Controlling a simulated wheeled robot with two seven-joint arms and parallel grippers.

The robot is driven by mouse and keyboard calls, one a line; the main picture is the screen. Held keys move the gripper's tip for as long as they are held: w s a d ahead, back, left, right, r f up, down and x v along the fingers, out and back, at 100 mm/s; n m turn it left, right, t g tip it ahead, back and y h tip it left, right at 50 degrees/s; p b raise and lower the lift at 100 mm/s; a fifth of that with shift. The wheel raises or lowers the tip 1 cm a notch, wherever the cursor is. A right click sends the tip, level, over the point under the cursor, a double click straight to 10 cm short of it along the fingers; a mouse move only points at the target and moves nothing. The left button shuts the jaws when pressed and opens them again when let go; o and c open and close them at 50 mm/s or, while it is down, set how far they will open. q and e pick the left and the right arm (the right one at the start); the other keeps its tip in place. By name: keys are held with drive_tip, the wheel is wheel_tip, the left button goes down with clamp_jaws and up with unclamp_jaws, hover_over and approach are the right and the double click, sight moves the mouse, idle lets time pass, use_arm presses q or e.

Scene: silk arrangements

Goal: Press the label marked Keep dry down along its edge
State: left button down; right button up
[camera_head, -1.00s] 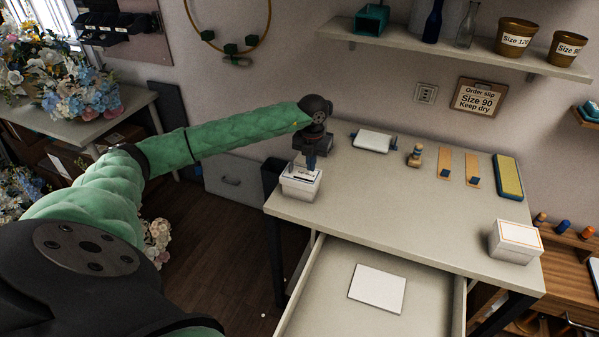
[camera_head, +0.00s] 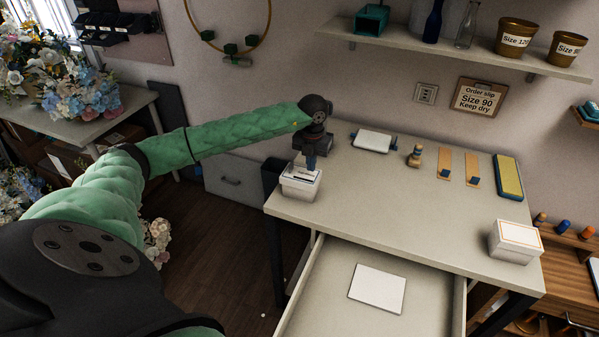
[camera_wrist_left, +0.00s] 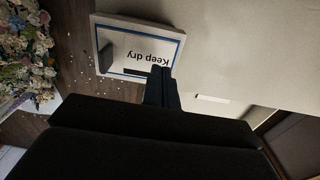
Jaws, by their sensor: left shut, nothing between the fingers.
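The white box (camera_head: 300,190) stands at the table's left front corner in the head view. My left gripper (camera_head: 311,163) points down over the box, shut and empty. In the left wrist view its fingertips (camera_wrist_left: 160,72) overlap the label's lower edge beside the text; contact cannot be told. My right gripper is out of view.
The table (camera_head: 400,215) is clear in its middle. A second white box (camera_head: 515,243) stands at its right edge. A white device (camera_head: 373,140), a stamp (camera_head: 415,156) and a yellow pad (camera_head: 508,177) line the back. The drawer below is open with a white card (camera_head: 378,288).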

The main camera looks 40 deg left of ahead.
sight(301, 173)
use_arm(q)
drive_tip(key=shift+f, duration=0.15)
idle(0.4)
drive_tip(key=shift+f+b, duration=0.75)
drive_tip(key=shift+f, duration=0.1)
drive_tip(key=shift+f+b, duration=0.3)
drive_tip(key=shift+f, duration=0.05)
idle(0.9)
drive_tip(key=shift+r, duration=0.65)
drive_tip(key=shift+a, duration=0.1)
drive_tip(key=shift+s+a+f+b, duration=0.1)
drive_tip(key=shift+s+a+b, duration=0.15)
drive_tip(key=shift+a, duration=0.3)
drive_tip(key=shift+s+a+b, duration=0.1)
drive_tip(key=shift+a+b, duration=0.15)
drive_tip(key=shift+a, duration=0.3)
drive_tip(key=shift+s+a, duration=0.15)
drive_tip(key=shift+a, duration=0.35)
